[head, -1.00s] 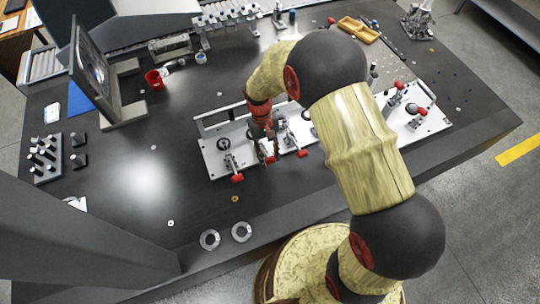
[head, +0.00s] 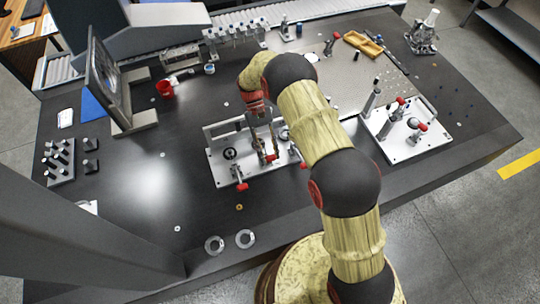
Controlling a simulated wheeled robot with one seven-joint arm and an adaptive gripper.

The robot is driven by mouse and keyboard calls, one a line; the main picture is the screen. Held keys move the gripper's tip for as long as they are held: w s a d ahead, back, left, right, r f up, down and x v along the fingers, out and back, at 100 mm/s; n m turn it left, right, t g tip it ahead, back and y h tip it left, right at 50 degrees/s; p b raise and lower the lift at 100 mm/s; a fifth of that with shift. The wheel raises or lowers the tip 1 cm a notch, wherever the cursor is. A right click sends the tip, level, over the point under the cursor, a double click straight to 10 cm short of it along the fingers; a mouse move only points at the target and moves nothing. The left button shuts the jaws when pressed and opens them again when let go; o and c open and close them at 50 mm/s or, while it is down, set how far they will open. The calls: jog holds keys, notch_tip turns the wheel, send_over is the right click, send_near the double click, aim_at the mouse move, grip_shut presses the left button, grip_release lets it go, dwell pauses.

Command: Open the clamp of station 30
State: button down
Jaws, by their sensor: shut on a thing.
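My gripper (head: 264,143) is over the left fixture plate (head: 219,172), fingers pointing down. It is shut on the red-tipped handle (head: 271,158) of the middle toggle clamp; the fingers hide much of that clamp, so its exact position is unclear. A second clamp on this plate has its red handle (head: 242,187) at the front left. A third red handle (head: 304,165) shows at the right, partly behind my arm. No station number is readable, so I cannot tell which clamp is station 30.
A right-hand plate (head: 398,152) carries more red-handled clamps. Two metal rings (head: 230,241) lie near the front edge. The dark table (head: 150,190) is clear at front left.

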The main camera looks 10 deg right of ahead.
jog(key=shift+w+a+r, duration=0.1)
jog(key=shift+w+a, duration=0.05)
jog(key=shift+w, duration=0.75)
jog(key=c, duration=1.6)
grip_release()
jog(key=shift+w, duration=0.15)
jog(key=shift+o, duration=1.4)
jog(key=v, duration=1.1)
jog(key=shift+w+r, duration=0.2)
jog(key=shift+r, duration=0.1)
jog(key=shift+s+a, duration=0.1)
jog(key=shift+a, duration=0.05)
